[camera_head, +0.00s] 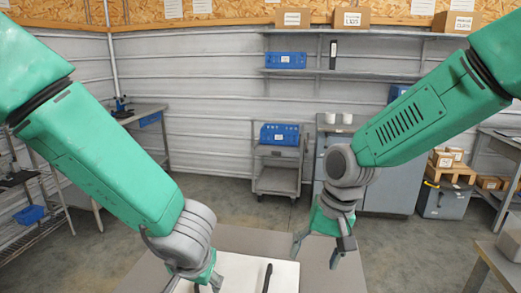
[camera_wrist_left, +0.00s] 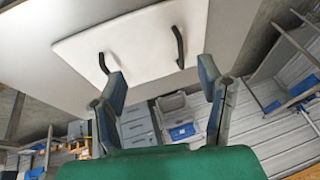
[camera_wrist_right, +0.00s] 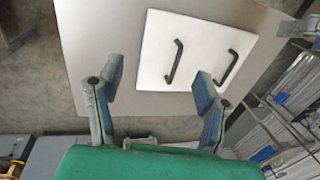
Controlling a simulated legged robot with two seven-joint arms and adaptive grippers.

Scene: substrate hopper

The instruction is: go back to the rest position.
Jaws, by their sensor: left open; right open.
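My left gripper (camera_head: 197,284) is at the bottom of the head view, partly cut off, over the left part of a white panel (camera_head: 238,270). In the left wrist view its two fingers (camera_wrist_left: 160,82) are spread with nothing between them. My right gripper (camera_head: 318,252) hangs right of the panel, over the grey table's right part. In the right wrist view its fingers (camera_wrist_right: 158,82) are spread and empty. The panel has two black handles; one (camera_head: 267,277) shows in the head view, and both show in the wrist views. Neither gripper holds a handle.
The panel lies on a grey table (camera_head: 318,278). Beyond it is open concrete floor (camera_head: 225,195). At the back stand a cart (camera_head: 277,181) with a blue bin (camera_head: 280,134), grey cabinets (camera_head: 395,190) and wall shelves. A workbench (camera_head: 148,113) stands at the left.

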